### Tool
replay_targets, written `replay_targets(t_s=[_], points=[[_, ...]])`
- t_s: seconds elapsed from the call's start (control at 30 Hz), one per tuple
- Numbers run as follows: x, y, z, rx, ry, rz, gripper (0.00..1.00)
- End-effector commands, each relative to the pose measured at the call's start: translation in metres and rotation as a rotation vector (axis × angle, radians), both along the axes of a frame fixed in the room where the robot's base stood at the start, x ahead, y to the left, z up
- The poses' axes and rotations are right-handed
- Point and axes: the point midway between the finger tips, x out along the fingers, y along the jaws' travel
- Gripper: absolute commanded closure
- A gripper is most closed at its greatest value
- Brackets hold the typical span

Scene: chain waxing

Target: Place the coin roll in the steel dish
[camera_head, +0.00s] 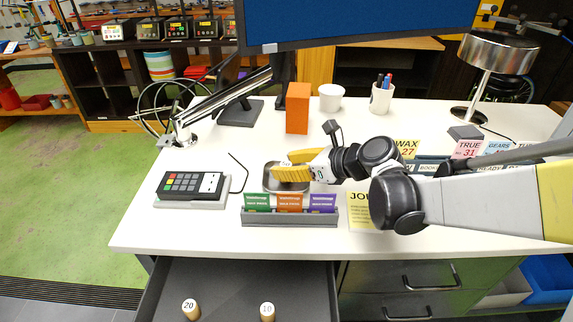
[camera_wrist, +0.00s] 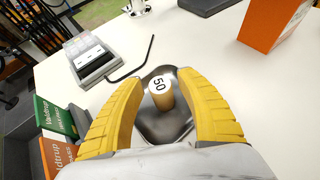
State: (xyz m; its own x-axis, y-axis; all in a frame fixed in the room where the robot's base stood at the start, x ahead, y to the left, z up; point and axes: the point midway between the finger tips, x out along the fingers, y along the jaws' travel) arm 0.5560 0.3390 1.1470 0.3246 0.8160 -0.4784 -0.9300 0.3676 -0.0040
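A tan coin roll with a white top marked 50 (camera_wrist: 161,91) stands in the steel dish (camera_wrist: 165,127). In the head view the dish (camera_head: 268,181) sits on the white desk, partly hidden by my gripper (camera_head: 287,165). The roll's 50 top (camera_head: 285,163) shows between the yellow fingers. In the wrist view my gripper (camera_wrist: 162,82) is open, with one finger on each side of the roll. Narrow gaps show between the fingers and the roll. The roll's lower end appears to be on the dish floor.
Coin rolls marked 20 (camera_head: 190,308) and 10 (camera_head: 267,311) stand in the open drawer (camera_head: 228,280). A card terminal (camera_head: 190,187) lies left of the dish. A card rack (camera_head: 290,219) is in front, and an orange box (camera_head: 297,108) behind.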

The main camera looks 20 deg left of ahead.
Motion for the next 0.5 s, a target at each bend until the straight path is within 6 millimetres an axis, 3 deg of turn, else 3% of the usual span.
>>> replay_targets(t_s=[0.27,0.5], points=[[0.0,0.0,0.005,0.0,0.0,0.0,0.56],[-0.014,-0.038,0.027,0.0,0.001,-0.005,0.56]])
